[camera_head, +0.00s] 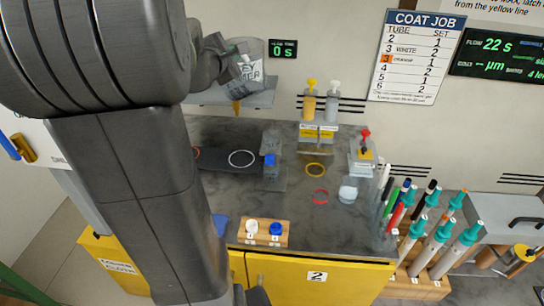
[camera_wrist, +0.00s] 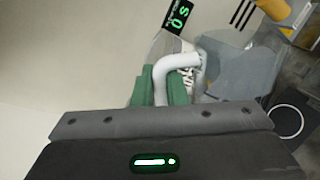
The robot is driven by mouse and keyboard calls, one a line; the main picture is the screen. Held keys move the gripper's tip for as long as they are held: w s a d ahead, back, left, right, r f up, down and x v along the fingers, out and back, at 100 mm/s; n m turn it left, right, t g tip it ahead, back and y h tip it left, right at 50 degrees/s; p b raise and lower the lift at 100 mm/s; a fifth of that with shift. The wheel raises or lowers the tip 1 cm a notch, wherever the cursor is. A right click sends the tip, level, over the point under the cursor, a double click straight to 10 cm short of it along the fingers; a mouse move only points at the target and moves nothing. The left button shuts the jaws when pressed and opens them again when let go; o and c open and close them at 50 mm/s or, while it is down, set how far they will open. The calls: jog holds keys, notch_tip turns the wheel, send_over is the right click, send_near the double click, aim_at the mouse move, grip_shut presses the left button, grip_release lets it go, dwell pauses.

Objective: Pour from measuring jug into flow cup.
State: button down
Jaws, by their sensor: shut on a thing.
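The measuring jug (camera_head: 245,74) is a clear grey vessel with dark lettering, held high at the upper middle of the head view. My gripper (camera_head: 236,50) is shut on its handle. In the wrist view the pale curved handle (camera_wrist: 181,63) lies between my green finger pads (camera_wrist: 162,85). An orange-brass tip (camera_head: 236,106), apparently the lower part of the flow cup, shows just below the jug. Its upper part is hidden behind the jug and grey shelf. The jug appears near upright. No stream shows, and I cannot tell the liquid level.
A grey shelf (camera_head: 262,93) juts from the wall beside the jug. The flow timer (camera_head: 283,49) reads 0 s. A blue-topped fixture (camera_head: 271,165) and a white ring (camera_head: 242,158) are below.

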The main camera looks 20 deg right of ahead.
jog(key=shift+s+d+r+m+y+b, duration=0.3)
jog(key=shift+s+d+r+m+b, duration=0.25)
jog(key=shift+d+m+b, duration=0.3)
dwell(7.2)
